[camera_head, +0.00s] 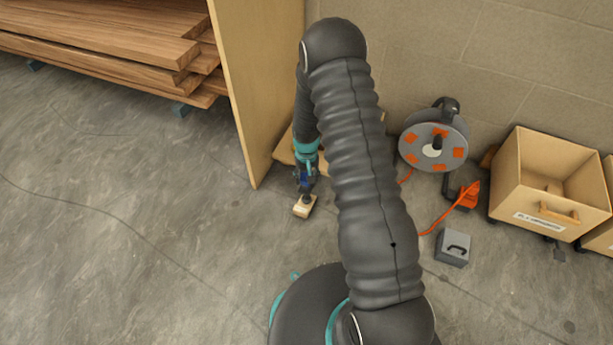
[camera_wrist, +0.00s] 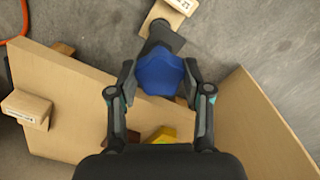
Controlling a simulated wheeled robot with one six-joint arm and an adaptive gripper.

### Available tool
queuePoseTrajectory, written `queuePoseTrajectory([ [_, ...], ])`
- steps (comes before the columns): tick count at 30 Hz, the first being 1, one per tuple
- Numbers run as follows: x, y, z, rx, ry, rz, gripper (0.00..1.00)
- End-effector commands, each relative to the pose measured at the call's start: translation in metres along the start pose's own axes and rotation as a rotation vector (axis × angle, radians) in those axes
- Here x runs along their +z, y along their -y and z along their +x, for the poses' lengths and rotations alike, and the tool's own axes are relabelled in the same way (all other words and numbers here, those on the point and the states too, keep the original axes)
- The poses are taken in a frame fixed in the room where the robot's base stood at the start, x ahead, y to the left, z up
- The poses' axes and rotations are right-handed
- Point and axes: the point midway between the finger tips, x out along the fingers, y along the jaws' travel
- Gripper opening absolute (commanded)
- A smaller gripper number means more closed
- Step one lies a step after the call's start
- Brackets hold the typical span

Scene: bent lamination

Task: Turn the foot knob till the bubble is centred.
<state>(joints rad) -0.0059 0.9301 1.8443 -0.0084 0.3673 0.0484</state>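A blue lobed knob (camera_wrist: 160,75) sits at the end of a dark stem in the wrist view, with a pale wooden block (camera_wrist: 163,18) beyond it. My gripper (camera_wrist: 160,78) has one finger on each side of the knob, very close to its edges. I cannot tell whether the fingers touch it. In the head view the knob (camera_head: 305,182) shows small and dark blue below my teal wrist, above the wooden block (camera_head: 304,206) on the floor. No bubble can be made out in either view.
A tall plywood panel (camera_head: 252,90) stands beside my arm, with stacked planks (camera_head: 110,35) to its left. A cable reel (camera_head: 433,140), a grey box (camera_head: 453,247) and a wooden crate (camera_head: 550,190) stand right. A yellow piece (camera_wrist: 162,134) shows near my gripper. The left floor is clear.

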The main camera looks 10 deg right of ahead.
Motion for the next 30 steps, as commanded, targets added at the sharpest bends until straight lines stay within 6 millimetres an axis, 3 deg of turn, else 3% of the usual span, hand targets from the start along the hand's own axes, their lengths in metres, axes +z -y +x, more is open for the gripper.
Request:
queuePoseTrajectory([
  [2, 0.0000, 0.0004, 0.0002, 0.000, 0.000, 0.000, 0.14],
  [14, -0.0001, 0.0008, 0.0010, -0.001, -0.001, 0.063, 0.14],
  [30, -0.0003, 0.0018, 0.0025, -0.003, -0.001, 0.507, 0.15],
])
